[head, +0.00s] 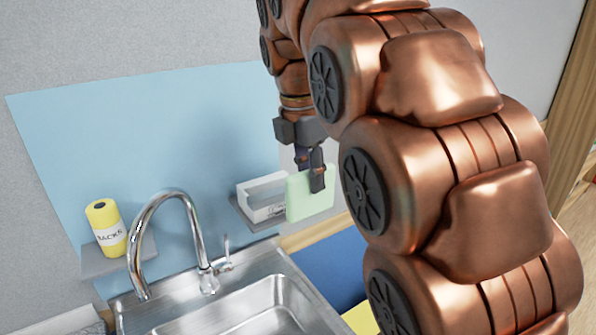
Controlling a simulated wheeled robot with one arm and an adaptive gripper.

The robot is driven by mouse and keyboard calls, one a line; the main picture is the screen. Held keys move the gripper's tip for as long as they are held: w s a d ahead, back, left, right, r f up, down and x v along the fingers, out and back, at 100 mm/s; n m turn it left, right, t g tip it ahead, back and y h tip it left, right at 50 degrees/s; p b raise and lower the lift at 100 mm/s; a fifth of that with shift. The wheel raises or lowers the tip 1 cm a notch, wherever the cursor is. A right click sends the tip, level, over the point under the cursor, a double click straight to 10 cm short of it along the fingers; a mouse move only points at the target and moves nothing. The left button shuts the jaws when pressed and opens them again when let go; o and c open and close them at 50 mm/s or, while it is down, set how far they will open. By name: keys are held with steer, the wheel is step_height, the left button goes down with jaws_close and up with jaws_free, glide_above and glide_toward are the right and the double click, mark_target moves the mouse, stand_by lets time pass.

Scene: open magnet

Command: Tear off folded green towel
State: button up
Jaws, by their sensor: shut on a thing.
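A folded pale green towel (303,199) is upright at the right end of a small grey shelf on the blue wall panel. It sits beside a white box-like holder. My gripper (312,180) is above and in front of it, pointing down, with its dark fingers shut on the towel's upper part. I cannot tell whether the towel touches the shelf or the wall behind it. My copper arm hides the area to the right of the towel.
The white holder (262,194) rests on the grey shelf (240,212). A yellow roll (104,221) stands on another shelf (96,262) at left. A tall curved faucet (190,203) rises beside the steel sink (262,302). The blue panel (170,125) above is clear.

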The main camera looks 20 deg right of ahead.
step_height(320, 180, up, 8)
steer(key=s+p, duration=0.1)
steer(key=p, duration=0.5)
steer(key=shift+s+d+f, duration=0.15)
steer(key=shift+s+f, duration=0.1)
steer(key=shift+s, duration=0.1)
stand_by(0.4)
